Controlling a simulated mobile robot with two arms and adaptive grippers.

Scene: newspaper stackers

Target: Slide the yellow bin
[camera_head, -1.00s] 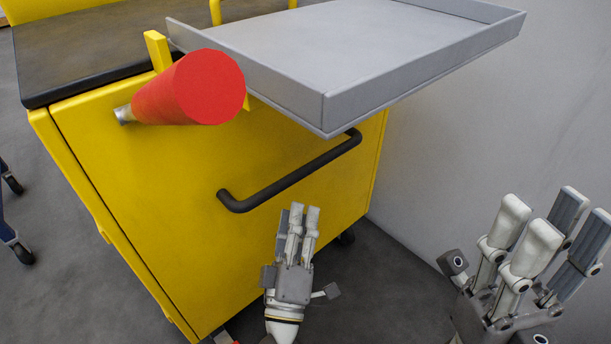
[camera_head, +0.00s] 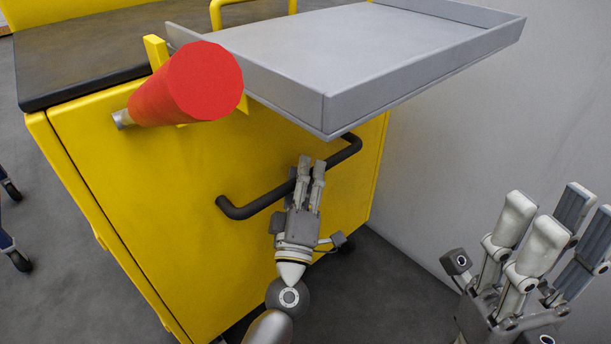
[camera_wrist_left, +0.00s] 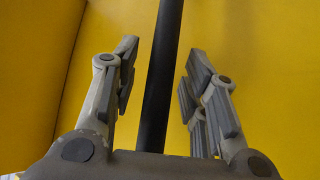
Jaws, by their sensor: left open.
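The yellow bin (camera_head: 130,185) stands at the left and middle of the head view, with a dark handle (camera_head: 250,207) across its near face. My left gripper (camera_head: 309,170) is at the handle's middle, its fingers up against or over the bar. In the left wrist view the handle (camera_wrist_left: 163,75) runs between the open fingers (camera_wrist_left: 158,85), with gaps on both sides, and the yellow face (camera_wrist_left: 240,50) lies behind. My right gripper (camera_head: 550,240) is open and empty at the lower right, apart from the bin.
A grey tray (camera_head: 370,50) juts out above the handle. A red cylinder (camera_head: 205,82) sticks out from the bin's upper left. A grey wall (camera_head: 480,130) rises at the right. Dark floor (camera_head: 385,285) shows clear between bin and right gripper.

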